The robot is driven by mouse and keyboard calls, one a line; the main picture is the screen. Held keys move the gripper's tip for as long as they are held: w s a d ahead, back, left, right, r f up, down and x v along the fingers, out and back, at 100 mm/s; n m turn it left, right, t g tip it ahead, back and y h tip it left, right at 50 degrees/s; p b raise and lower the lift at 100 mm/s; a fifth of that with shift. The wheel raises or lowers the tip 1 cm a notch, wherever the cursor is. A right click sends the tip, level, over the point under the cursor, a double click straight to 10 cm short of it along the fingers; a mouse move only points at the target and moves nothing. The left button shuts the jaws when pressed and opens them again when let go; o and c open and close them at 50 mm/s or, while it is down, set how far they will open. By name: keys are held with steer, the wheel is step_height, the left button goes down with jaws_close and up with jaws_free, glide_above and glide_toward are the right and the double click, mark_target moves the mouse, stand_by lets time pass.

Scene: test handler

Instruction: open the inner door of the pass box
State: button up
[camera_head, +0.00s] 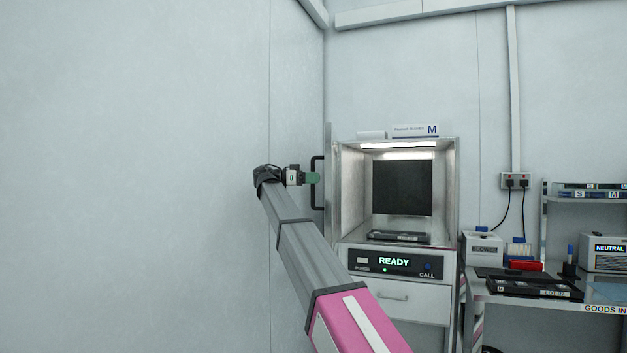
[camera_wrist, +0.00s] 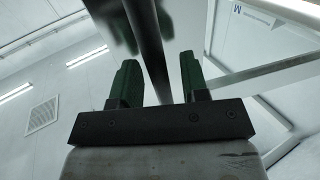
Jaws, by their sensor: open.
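The pass box (camera_head: 454,190) stands against the back wall with its front open and its inside lit. Its inner door (camera_head: 328,180) is swung out to the left and shows nearly edge-on. A black bar handle (camera_head: 317,183) is on that door. My gripper (camera_head: 314,178) is at the handle. In the wrist view my gripper (camera_wrist: 158,78) has its two green fingers apart, with the dark handle bar (camera_wrist: 150,45) passing between them. I cannot tell whether either finger touches the bar. A flat black tray-like item (camera_head: 398,237) lies inside the box.
A panel reading READY (camera_head: 394,262) is below the opening, above a drawer (camera_head: 398,298). At right, a bench (camera_head: 540,300) holds a black case (camera_head: 534,288), a red item (camera_head: 525,265) and a NEUTRAL device (camera_head: 606,252). A plain wall (camera_head: 130,180) fills the left.

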steer(key=a, duration=0.7)
steer(key=shift+s+a, duration=0.15)
steer(key=shift+s, duration=0.05)
